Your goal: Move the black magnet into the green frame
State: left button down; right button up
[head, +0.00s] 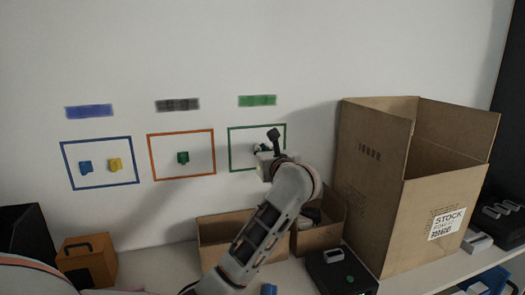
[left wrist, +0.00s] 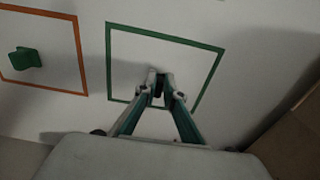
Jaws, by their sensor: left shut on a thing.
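The green frame (head: 229,150) is drawn on the white wall, rightmost of three frames. It also fills the middle of the left wrist view (left wrist: 109,60). My left gripper (head: 260,149) is at the wall inside the green frame's outline. In the left wrist view, its fingertips (left wrist: 166,91) are shut on the black magnet (left wrist: 158,88), a small dark piece mostly hidden between them. The magnet appears within the frame's lower middle, close to the wall; I cannot tell whether it touches the wall. My right gripper is not in view.
An orange frame (head: 148,158) holds a green magnet (head: 183,158). A blue frame (head: 62,165) holds a blue magnet (head: 86,168) and a yellow magnet (head: 115,165). A tall open carton (head: 371,190) stands close on the right. Low cartons (head: 213,232) stand below my arm.

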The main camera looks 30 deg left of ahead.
pick_arm(q)
jog(key=shift+w+a, duration=0.25)
jog(key=shift+a, duration=0.05)
jog(key=c, duration=2)
grip_release()
jog(key=shift+c, duration=0.2)
jog(key=o, duration=0.5)
jog(key=shift+o, duration=0.2)
jog(key=shift+s+d, duration=0.1)
jog(key=shift+d, duration=0.05)
jog(key=v, duration=0.7)
jog(key=shift+s+d+f+p, duration=0.2)
jog(key=shift+s+d+p, duration=0.1)
jog(key=shift+p, duration=0.1)
jog(key=shift+w, duration=0.1)
